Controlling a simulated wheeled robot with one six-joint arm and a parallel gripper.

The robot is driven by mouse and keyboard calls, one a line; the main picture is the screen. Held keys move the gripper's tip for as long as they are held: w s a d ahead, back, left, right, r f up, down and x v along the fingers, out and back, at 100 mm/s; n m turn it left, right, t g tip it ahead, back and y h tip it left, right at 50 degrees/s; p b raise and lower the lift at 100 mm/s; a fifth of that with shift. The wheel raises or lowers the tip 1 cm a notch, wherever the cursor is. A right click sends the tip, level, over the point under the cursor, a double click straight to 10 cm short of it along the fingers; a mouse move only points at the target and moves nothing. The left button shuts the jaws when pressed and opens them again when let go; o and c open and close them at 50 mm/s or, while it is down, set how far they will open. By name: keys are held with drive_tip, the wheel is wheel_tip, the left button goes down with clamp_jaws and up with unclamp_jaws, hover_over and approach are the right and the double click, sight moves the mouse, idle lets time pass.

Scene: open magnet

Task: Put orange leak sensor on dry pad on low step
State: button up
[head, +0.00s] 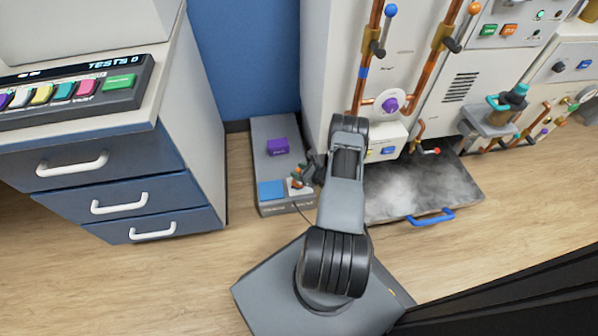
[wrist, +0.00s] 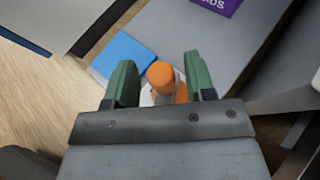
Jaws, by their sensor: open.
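The orange leak sensor (wrist: 160,76) stands between my two green fingers in the wrist view, with its lower part partly hidden by my gripper. My gripper (wrist: 158,64) is open, with a finger on each side of the sensor and a gap visible. The sensor appears to be on or just above a white patch (wrist: 147,97) on the grey low step (head: 262,135). A blue pad (head: 271,190) lies on the step just left of it and also shows in the wrist view (wrist: 120,53). I cannot read which pad is the dry one.
A drawer cabinet (head: 130,190) stands to the left. A white panel with copper pipes (head: 367,60) rises at the right, above a steaming grey tray (head: 400,203) with a blue handle. Floor in front is partly clear.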

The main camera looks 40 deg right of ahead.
drive_tip(key=shift+r, duration=0.2)
drive_tip(key=p+v, duration=0.4)
drive_tip(key=v, duration=0.8)
drive_tip(key=w+a+r+n+g+y, duration=0.2)
drive_tip(key=w+a+r+n+g, duration=0.15)
drive_tip(key=a+r+n, duration=0.6)
drive_tip(key=w+a+r+n+g+y, duration=0.25)
drive_tip(key=a+r+n+g, duration=0.3)
drive_tip(key=r, duration=0.65)
drive_tip(key=s+a+r+n+h, duration=0.4)
drive_tip(key=s+a+r+n, duration=0.2)
drive_tip(key=r+n, duration=0.2)
drive_tip(key=s+a+r+n+g+h, duration=0.1)
drive_tip(key=s+a+r+n+h, duration=0.4)
drive_tip(key=r+n, duration=0.4)
drive_tip(key=shift+s+a+r, duration=0.4)
drive_tip(key=shift+s+a, duration=0.1)
drive_tip(key=shift+s, duration=0.5)
